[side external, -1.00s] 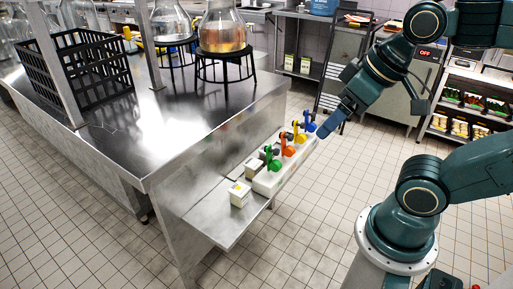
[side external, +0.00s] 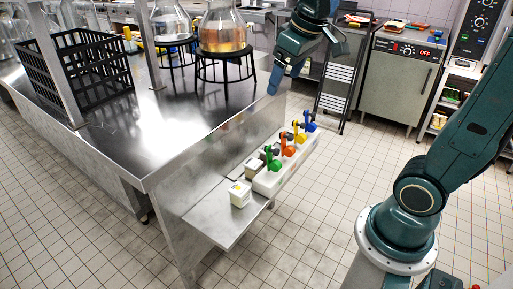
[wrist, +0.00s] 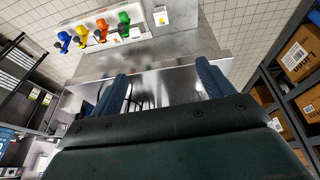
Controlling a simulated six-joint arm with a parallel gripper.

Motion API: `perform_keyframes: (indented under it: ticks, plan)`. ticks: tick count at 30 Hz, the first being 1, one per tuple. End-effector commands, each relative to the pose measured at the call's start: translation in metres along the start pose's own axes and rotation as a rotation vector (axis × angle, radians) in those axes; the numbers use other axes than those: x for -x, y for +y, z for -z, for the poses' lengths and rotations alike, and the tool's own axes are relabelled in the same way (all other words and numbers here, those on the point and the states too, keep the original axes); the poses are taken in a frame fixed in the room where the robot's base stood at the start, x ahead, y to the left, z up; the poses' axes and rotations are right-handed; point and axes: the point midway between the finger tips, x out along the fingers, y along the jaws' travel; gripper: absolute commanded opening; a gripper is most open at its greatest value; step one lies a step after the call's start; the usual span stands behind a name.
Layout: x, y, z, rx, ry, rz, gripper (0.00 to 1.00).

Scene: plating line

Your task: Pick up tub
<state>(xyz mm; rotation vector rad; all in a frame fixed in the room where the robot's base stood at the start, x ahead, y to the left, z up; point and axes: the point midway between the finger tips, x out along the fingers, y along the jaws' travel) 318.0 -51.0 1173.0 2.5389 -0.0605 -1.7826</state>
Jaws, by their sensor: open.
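A small white tub (side external: 240,193) with a yellow mark on top stands on the low metal shelf near its front end, in the side view. It also shows at the top of the wrist view (wrist: 161,17). My gripper (side external: 275,82) is at the right edge of the steel table, above and behind the low shelf, well apart from the tub. In the wrist view its two blue fingers (wrist: 160,80) are spread with nothing between them.
A white rack (side external: 270,181) with green, orange, yellow and blue valves stands behind the tub on the low shelf (side external: 221,225). The steel table (side external: 165,135) carries a black crate (side external: 105,82) and glass flasks on stands.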

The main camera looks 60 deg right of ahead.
Motion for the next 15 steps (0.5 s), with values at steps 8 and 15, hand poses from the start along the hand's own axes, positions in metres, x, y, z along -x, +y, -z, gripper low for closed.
perform_keyframes:
  ticks: [8,15]
  plan:
    - [-0.037,0.034,0.049,0.000,-0.063,-0.009,0.80]
    - [-0.076,0.066,0.083,0.003,-0.112,-0.011,0.80]
